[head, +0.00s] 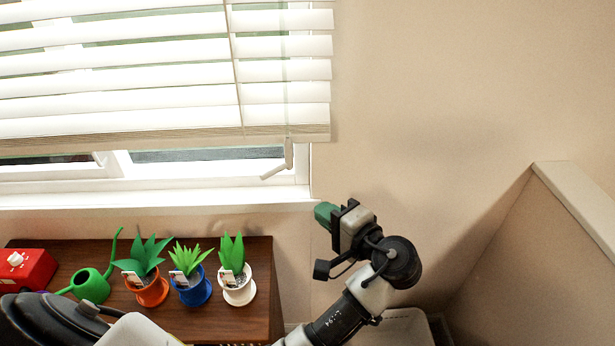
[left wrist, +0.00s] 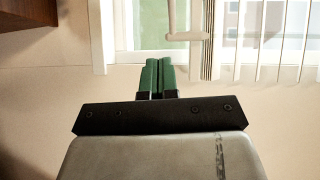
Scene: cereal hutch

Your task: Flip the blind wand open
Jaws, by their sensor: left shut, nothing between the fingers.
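The white blind (head: 160,75) hangs over the window at the upper left, its slats apart with light between them. A thin pale wand (head: 287,95) runs down near its right end. Below it is a white bent handle (head: 273,172), which also shows in the left wrist view (left wrist: 188,36); I cannot tell if it joins the wand. My left gripper (head: 323,212) is right of and below the handle, clear of it. Its green fingertips (left wrist: 156,66) are shut together and empty. My right gripper is not in view.
A brown cabinet top (head: 220,318) below the window holds a red box (head: 26,271), a green watering can (head: 91,286) and several potted plants, including a white-potted one (head: 238,290). A half wall (head: 570,235) stands at the right. The wall right of the window is bare.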

